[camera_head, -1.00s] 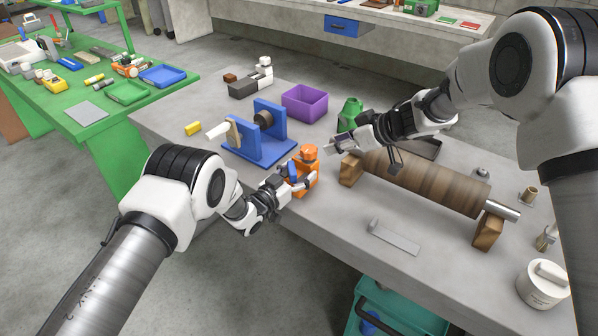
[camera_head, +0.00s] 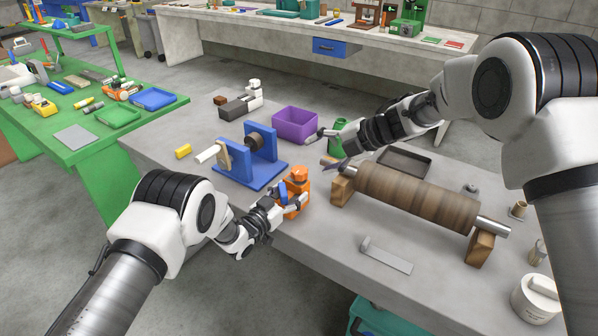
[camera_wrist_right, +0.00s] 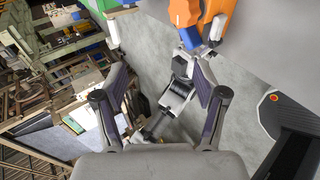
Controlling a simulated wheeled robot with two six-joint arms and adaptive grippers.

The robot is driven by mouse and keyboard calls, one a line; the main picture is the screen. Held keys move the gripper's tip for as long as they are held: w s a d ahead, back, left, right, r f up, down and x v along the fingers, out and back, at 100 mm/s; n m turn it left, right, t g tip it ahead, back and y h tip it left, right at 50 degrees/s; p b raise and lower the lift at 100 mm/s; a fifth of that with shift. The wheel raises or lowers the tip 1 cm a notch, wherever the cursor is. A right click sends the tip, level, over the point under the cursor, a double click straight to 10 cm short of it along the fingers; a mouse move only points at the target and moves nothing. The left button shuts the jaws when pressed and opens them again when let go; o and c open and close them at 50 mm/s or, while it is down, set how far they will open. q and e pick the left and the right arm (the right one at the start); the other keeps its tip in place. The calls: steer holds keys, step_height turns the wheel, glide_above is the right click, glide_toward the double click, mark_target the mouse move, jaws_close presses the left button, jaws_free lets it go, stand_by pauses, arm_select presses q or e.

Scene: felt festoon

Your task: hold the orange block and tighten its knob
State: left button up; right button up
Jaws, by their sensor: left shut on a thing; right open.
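The orange block (camera_head: 294,207) is at the near edge of the grey workbench, with its round orange knob (camera_head: 300,173) on top. My left gripper (camera_head: 291,202) is shut on the block from the near side and partly hides it. My right gripper (camera_head: 321,151) is open and empty, above and to the right of the knob, apart from it. In the right wrist view the orange block (camera_wrist_right: 219,20) and knob (camera_wrist_right: 185,12) show at the top edge, beyond my open fingers (camera_wrist_right: 160,78). My left gripper shows just below the block there.
A blue stand (camera_head: 262,178) and a purple bin (camera_head: 295,124) are behind the block. A brown roller (camera_head: 415,193) on wooden supports lies to the right. A green object (camera_head: 337,138) stands close behind my right gripper. A flat grey bracket (camera_head: 386,256) lies in front of the roller.

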mark_target(300, 171)
steer(key=w+d+f+n+g+h, duration=0.1)
steer(key=w+n, duration=0.1)
steer(key=n, duration=0.9)
steer(key=w+d+f+n+g, duration=0.1)
steer(key=w+d+n, duration=0.1)
steer(key=n, duration=0.8)
steer(key=x, duration=1.1)
steer(key=shift+a+r, duration=0.1)
steer(key=shift+a, duration=0.35)
steer(key=shift+s, duration=0.1)
steer(key=c, duration=1.2)
